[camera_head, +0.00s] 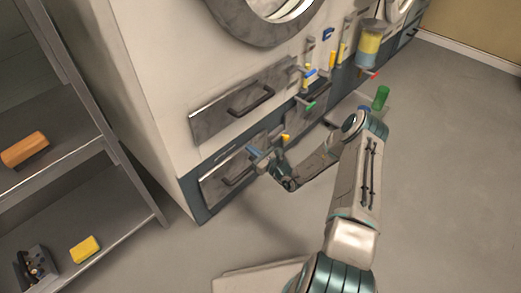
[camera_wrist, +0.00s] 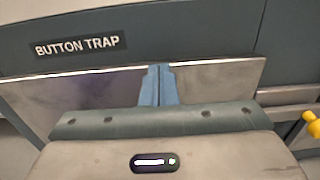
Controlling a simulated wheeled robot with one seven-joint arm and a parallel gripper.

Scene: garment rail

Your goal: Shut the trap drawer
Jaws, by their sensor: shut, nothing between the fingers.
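My gripper (camera_head: 254,153) is at the upper right part of this drawer front. Its blue fingers (camera_wrist: 158,84) are together and empty, with their tips at the front's top edge. I cannot tell whether they touch it, nor how far the drawer stands out. My wrist hides part of the front.
A wider drawer (camera_head: 240,100) with a handle is above. A small yellow part (camera_head: 285,137) is just right of my gripper. Coloured valves and a green cylinder (camera_head: 381,98) are further right. A metal shelf (camera_head: 95,165) stands at left. The floor at right (camera_head: 450,180) is clear.

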